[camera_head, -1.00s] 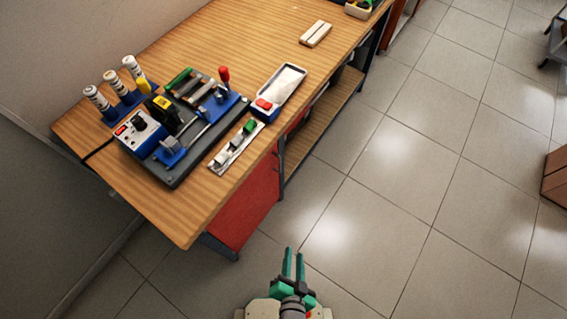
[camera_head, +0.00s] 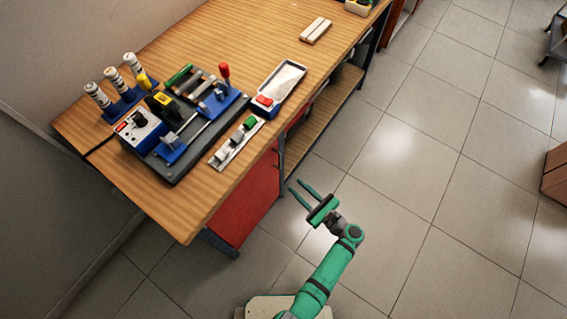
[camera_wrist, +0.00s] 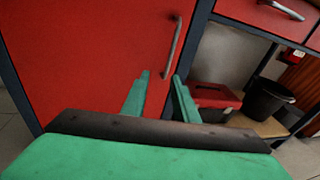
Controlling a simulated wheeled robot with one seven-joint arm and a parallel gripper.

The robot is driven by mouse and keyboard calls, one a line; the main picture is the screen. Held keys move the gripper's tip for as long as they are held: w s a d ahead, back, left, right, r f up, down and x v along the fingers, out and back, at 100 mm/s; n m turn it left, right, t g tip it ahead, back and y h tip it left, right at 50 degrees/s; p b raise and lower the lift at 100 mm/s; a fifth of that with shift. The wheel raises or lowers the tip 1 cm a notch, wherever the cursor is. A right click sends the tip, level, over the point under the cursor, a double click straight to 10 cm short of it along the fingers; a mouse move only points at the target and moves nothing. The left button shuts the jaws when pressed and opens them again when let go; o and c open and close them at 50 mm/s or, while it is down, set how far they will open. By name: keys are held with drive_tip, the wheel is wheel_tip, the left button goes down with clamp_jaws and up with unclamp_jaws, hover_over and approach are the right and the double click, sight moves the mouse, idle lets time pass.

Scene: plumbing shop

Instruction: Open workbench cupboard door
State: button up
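The workbench (camera_head: 160,195) has a red cupboard door (camera_head: 246,205) under its near end; the door looks shut. In the wrist view the red door (camera_wrist: 90,60) fills the left and middle, with a grey vertical bar handle (camera_wrist: 173,50) near its right edge. My gripper (camera_head: 301,187) is in front of the door, over the floor. In the wrist view its two green fingers (camera_wrist: 160,88) are apart with nothing between them. They point toward the door just below the handle and do not appear to hold it.
A red drawer (camera_wrist: 265,15) with a handle is right of the door. Below it, an open shelf (camera_wrist: 270,127) bears a red box (camera_wrist: 215,97) and a black bucket (camera_wrist: 268,100). Tools and a power unit (camera_head: 140,130) stand on the benchtop.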

sight(280, 161)
drive_tip(key=w+a+r+y, duration=0.1)
drive_tip(key=w+a+r, duration=0.1)
drive_tip(key=w+a, duration=0.4)
drive_tip(key=w, duration=0.3)
drive_tip(key=shift+w+r+m+t, duration=0.25)
drive_tip(key=shift+r+m+t, duration=0.05)
drive_tip(key=shift+r+t, duration=0.1)
drive_tip(key=shift+d, duration=0.1)
clamp_jaws()
idle(1.2)
